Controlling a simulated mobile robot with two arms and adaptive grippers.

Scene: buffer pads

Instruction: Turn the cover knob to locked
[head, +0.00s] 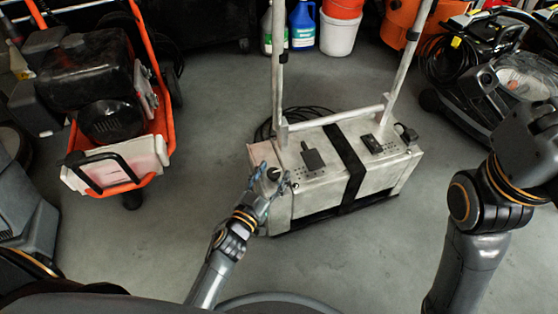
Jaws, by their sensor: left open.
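A grey metal box machine (316,187) with an upright tube handle stands on the floor at the middle. A small round black knob (273,174) sits at the left end of its top; I take it for the cover knob. Its lock position is too small to read. My left gripper (272,186) is open, with its fingers at this left end, close around or beside the knob. I cannot tell whether they touch it. My right arm comes in at the right edge, and its gripper is out of view.
A black strap (346,160) crosses the box, and black switches (372,144) sit on its top. A black cable (290,115) lies behind it. An orange-framed machine (107,165) stands left. Bottles (302,28) and a white bucket (338,34) stand behind. The floor between is clear.

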